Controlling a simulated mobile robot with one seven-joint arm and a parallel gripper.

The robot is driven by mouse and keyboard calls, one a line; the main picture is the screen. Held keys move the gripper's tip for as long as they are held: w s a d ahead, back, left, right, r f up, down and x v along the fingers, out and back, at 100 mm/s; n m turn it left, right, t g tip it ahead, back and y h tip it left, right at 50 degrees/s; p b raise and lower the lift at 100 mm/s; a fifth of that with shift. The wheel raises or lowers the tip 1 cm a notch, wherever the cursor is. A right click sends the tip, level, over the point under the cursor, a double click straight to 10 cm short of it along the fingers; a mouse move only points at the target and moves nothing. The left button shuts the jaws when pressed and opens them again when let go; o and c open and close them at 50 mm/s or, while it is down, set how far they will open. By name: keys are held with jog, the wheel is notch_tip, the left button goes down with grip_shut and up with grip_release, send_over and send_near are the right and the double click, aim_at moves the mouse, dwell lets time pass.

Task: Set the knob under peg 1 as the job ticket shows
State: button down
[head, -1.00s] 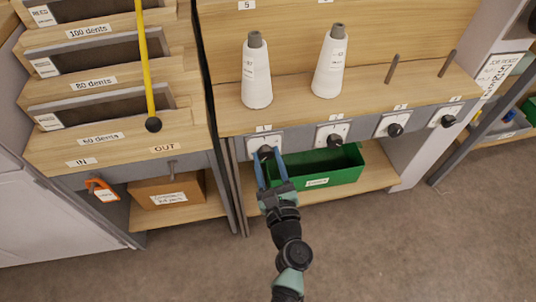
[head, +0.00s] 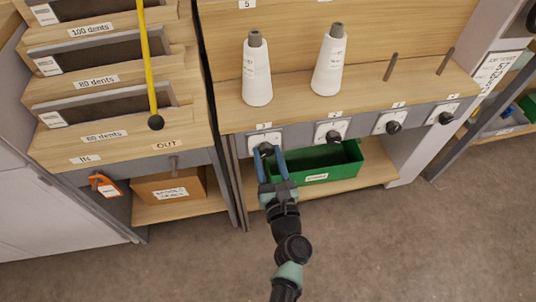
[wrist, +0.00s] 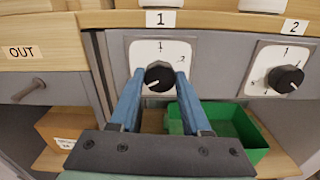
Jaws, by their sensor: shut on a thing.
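The knob under peg 1 (wrist: 158,76) is round and black, on a white dial plate (wrist: 140,53) beneath a label reading 1. Its white pointer line appears to face lower left in the wrist view. My gripper (head: 267,152) is shut on this knob, with one blue finger on each side. In the wrist view my gripper (wrist: 158,85) hides the lower dial marks; 1 shows at top and 2 at upper right. A white thread cone (head: 256,75) stands on the shelf above. The job ticket (head: 497,70) hangs at the right, its small print unreadable.
A second knob (wrist: 288,78) sits close to the right. A green bin (head: 330,165) stands on the lower shelf below the knobs.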

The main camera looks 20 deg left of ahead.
jog(key=shift+c, duration=1.8)
grip_release()
jog(key=p+v, duration=0.2)
jog(key=v, duration=1.1)
jog(key=shift+p, duration=0.4)
